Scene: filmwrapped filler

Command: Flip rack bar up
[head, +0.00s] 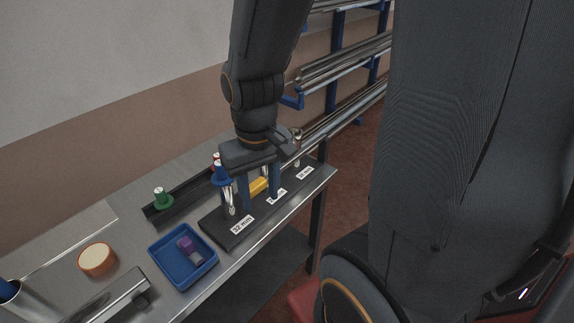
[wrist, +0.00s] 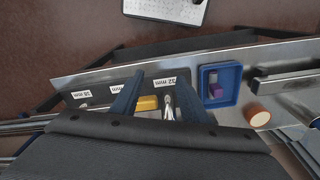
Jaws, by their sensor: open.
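A black rack board (head: 213,229) with "mm" labels lies along the bench's front edge; it also shows in the wrist view (wrist: 95,84). Shiny metal pieces stand on it, one near its near end (head: 231,199). A small yellow piece (head: 259,187) sits on its middle part; in the wrist view the yellow piece (wrist: 147,103) shows between my fingers. I cannot tell whether this yellow piece is the rack bar. My gripper (head: 260,203) points down over the rack with its blue fingers apart and empty; they also show in the wrist view (wrist: 158,78). Contact with the yellow piece cannot be told.
A blue tray (head: 203,277) with a purple-and-grey piece stands close to the rack. Behind the rack, a black trough (head: 183,197) holds green, red and blue spool-like pieces. A round orange-rimmed piece (head: 97,259) lies on the bench. A pipe rack (head: 336,68) stands beyond the bench.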

